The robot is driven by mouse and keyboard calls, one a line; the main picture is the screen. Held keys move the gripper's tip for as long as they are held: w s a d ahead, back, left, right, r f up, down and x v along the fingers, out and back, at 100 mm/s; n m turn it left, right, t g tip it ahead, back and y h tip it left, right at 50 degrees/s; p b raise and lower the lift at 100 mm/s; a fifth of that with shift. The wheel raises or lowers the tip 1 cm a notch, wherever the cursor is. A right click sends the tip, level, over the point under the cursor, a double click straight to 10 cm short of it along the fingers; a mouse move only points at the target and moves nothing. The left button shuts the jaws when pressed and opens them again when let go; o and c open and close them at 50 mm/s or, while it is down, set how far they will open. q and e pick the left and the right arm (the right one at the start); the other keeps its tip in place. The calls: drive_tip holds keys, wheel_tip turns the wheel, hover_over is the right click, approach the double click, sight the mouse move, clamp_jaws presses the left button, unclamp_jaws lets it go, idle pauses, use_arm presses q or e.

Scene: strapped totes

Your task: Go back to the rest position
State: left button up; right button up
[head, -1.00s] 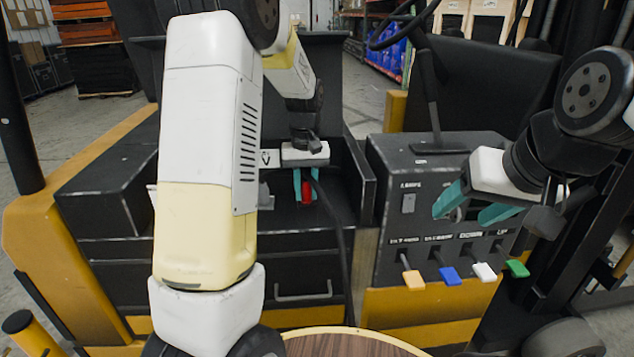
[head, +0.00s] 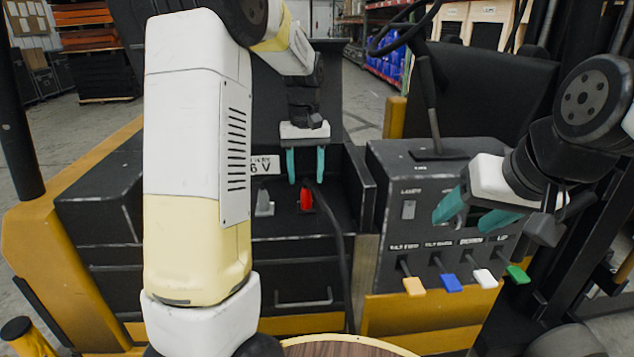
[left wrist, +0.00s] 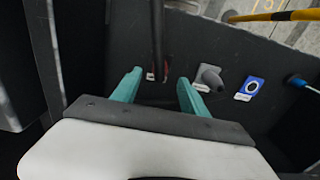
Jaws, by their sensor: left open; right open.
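My left gripper (head: 305,166) is open and empty in the head view, its teal fingers pointing down above a red connector (head: 306,199) inside the dark compartment. A gap shows between the fingertips and the red connector. In the left wrist view the same open fingers (left wrist: 158,88) show, with a dark cable and a bit of red between them. My right gripper (head: 470,212) is open and empty at the right, in front of the control box. My left arm hides part of the compartment's left side.
A grey connector (head: 264,204) stands left of the red one, below a white voltage label (head: 265,165). A black cable (head: 338,240) runs down the front. A round wooden top (head: 350,348) is at the bottom.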

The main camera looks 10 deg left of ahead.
use_arm(q)
drive_tip(key=shift+r, duration=0.45)
drive_tip(key=shift+s+r, duration=0.15)
drive_tip(key=shift+r, duration=0.05)
drive_tip(key=s+d+r+m+t+h, duration=0.1)
drive_tip(key=s+r+m+t, duration=0.1)
drive_tip(key=s, duration=1)
drive_tip(key=s+d+r+m+t+h, duration=0.1)
drive_tip(key=s+r+t, duration=0.3)
drive_tip(key=s, duration=0.7)
drive_tip(key=shift+s+r+m, duration=0.35)
drive_tip(key=shift+s+m, duration=0.05)
